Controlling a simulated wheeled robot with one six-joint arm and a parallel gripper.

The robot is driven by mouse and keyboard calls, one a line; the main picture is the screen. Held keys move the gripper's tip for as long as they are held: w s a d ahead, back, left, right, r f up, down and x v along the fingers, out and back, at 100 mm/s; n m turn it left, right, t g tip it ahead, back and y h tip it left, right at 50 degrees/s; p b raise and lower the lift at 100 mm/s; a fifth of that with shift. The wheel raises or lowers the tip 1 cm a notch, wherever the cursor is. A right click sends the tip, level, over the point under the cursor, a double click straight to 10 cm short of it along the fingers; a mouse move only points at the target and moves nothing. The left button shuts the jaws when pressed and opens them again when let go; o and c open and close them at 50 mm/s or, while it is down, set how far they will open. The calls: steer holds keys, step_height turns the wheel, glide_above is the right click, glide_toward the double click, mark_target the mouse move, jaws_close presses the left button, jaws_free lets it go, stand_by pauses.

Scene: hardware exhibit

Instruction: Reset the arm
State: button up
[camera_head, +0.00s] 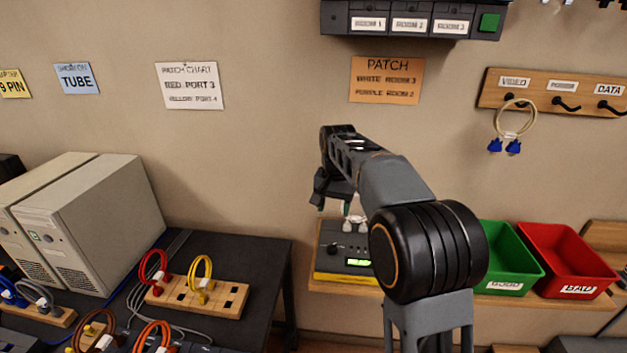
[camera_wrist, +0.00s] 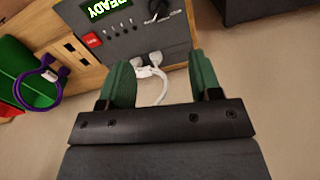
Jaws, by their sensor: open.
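My arm reaches up and forward over the shelf in the head view. My gripper (camera_head: 333,200) points down above the tester box (camera_head: 335,265). In the wrist view my gripper (camera_wrist: 160,85) is open, with its two green fingers apart. A white cable with white plugs (camera_wrist: 150,70) shows between and beyond the fingers, at the tester box (camera_wrist: 125,40), whose display reads READY. I cannot tell whether the fingers touch the cable. The white plugs also show just below the gripper in the head view (camera_head: 354,224).
A green bin (camera_head: 510,262) and a red bin (camera_head: 565,262) stand right of the tester. A hook rail (camera_head: 545,92) holds a cable with blue plugs (camera_head: 504,146). Wooden blocks with looped cables sit on the dark table (camera_head: 262,262).

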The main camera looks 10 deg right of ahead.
steer(key=s+f+n+t, duration=0.2)
steer(key=s, duration=0.9)
steer(key=s+f+n+t, duration=0.1)
steer(key=s+f+n, duration=0.2)
steer(key=s, duration=0.9)
steer(key=shift+s+t, duration=0.15)
steer(key=shift+t, duration=0.25)
